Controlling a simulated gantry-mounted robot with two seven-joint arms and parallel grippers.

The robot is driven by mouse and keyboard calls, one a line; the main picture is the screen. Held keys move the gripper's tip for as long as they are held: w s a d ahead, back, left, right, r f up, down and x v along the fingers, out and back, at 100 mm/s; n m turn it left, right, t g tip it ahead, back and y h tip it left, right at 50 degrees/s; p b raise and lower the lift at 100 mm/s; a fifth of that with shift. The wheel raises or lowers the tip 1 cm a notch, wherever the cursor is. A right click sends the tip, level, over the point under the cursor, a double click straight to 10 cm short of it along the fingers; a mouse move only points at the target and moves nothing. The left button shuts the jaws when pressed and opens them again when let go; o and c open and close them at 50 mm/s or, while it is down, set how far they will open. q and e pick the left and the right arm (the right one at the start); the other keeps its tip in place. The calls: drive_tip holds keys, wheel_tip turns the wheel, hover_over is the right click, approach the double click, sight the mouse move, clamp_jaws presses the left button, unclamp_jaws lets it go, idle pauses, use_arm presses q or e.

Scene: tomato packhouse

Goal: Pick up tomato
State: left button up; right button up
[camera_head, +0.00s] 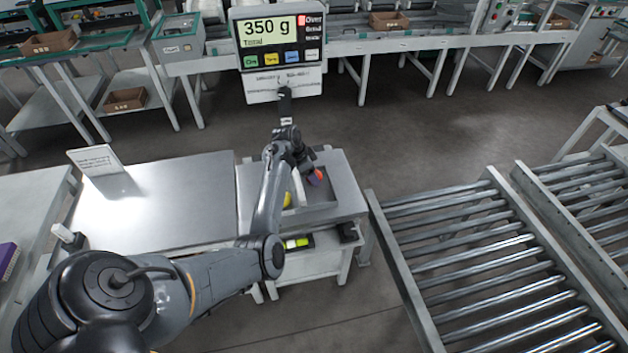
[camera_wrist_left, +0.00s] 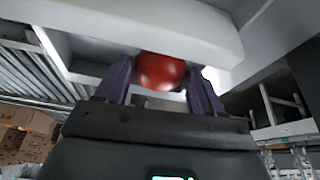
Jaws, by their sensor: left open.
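A red tomato (camera_wrist_left: 161,72) shows in the left wrist view between the two dark fingers of my left gripper (camera_wrist_left: 160,84). The fingers stand apart on either side of it, and its upper part is cut off by a pale edge. In the head view the tomato (camera_head: 318,175) is a small red patch at the sunken metal tray (camera_head: 322,213) of the weighing stand, partly hidden by my left gripper (camera_head: 311,173). My left gripper is open around the tomato; whether a finger touches it I cannot tell. My right gripper is not in view.
A display (camera_head: 278,42) reading 350 g stands behind the tray. A yellow item (camera_head: 287,199) lies in the tray's left part, beside my arm. A bare metal table (camera_head: 160,200) adjoins on the left. A roller conveyor (camera_head: 480,260) stands on the right.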

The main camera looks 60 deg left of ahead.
use_arm(q)
drive_tip(key=shift+x, duration=0.8)
drive_tip(key=c, duration=0.4)
drive_tip(key=shift+r, duration=0.1)
